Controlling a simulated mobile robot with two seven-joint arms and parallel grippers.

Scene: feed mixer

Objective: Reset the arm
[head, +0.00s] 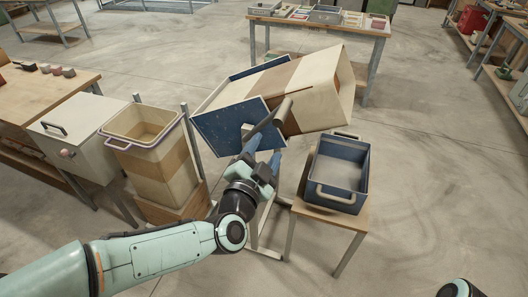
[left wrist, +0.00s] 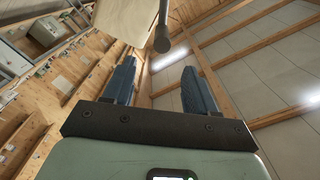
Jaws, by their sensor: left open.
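My left gripper (head: 266,168) is in the middle of the head view, below the handle bar (head: 268,118) of the tilted feed mixer. In the left wrist view its two blue fingers (left wrist: 160,85) stand apart with nothing between them. The bar's round end (left wrist: 162,44) shows just beyond the fingertips; I cannot tell whether they touch. The mixer's beige drum with a brown band (head: 318,85) lies tilted in a blue cradle (head: 222,130), its wide end toward the upper right. My right gripper is out of view; only a bit of my right arm shows at the lower right.
A blue crate (head: 341,172) stands on a small wooden table right of the mixer. A beige bin (head: 158,165) and a white box (head: 80,133) stand to the left. A workbench (head: 330,27) is behind. Open concrete floor lies at the right.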

